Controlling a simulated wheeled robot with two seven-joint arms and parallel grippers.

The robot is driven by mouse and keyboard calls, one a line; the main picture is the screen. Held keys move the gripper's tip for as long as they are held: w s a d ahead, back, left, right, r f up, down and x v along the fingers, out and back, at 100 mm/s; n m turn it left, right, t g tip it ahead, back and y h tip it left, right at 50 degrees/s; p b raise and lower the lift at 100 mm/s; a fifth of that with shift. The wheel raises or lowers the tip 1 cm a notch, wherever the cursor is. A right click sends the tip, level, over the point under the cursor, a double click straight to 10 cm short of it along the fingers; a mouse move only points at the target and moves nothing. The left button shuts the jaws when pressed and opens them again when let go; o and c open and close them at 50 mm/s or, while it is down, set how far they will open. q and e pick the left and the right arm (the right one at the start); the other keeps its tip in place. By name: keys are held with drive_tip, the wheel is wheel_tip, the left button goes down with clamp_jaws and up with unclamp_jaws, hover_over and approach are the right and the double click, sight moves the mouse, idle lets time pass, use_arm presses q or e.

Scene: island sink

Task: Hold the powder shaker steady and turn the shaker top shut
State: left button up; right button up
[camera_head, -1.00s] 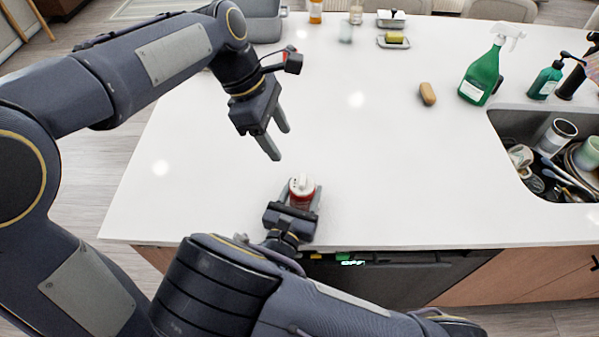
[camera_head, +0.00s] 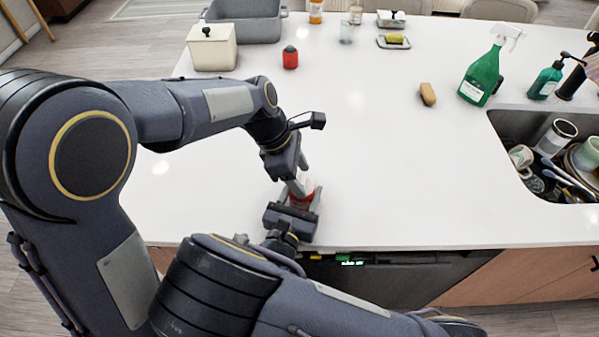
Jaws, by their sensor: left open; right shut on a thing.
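The powder shaker (camera_head: 300,201) is a small red and white container near the counter's front edge. My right gripper (camera_head: 298,198) is shut around its red body from the front. My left gripper (camera_head: 303,186) reaches down from above with its fingers at the shaker's white top. It is open, with the fingertips around or just beside the top; I cannot tell whether they touch it. The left fingers hide most of the top, so which way the top is turned cannot be seen.
A red jar with a dark lid (camera_head: 290,57), a cream canister (camera_head: 212,47) and a grey basin (camera_head: 246,20) stand at the back left. The middle counter is clear.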

use_arm(q)
drive_tip(key=c, duration=1)
drive_tip(key=shift+m, duration=0.4)
drive_tip(key=m, duration=0.1)
drive_tip(key=m+g, duration=0.1)
drive_tip(key=m, duration=0.1)
drive_tip(key=shift+w+m+g+y, duration=0.2)
drive_tip(key=shift+m+g+y, duration=0.1)
drive_tip(key=m+g+y, duration=0.1)
drive_tip(key=m, duration=0.3)
drive_tip(key=shift+w+d+m, duration=0.1)
drive_tip(key=shift+m, duration=0.2)
drive_tip(key=m, duration=0.2)
drive_tip(key=m+g+y, duration=0.1)
drive_tip(key=m, duration=0.1)
drive_tip(key=shift+d+m+y, duration=0.1)
drive_tip(key=shift+m+y, duration=0.2)
drive_tip(key=shift+d+m+y, duration=0.15)
drive_tip(key=shift+m+y, duration=0.75)
drive_tip(key=shift+m, duration=1.3)
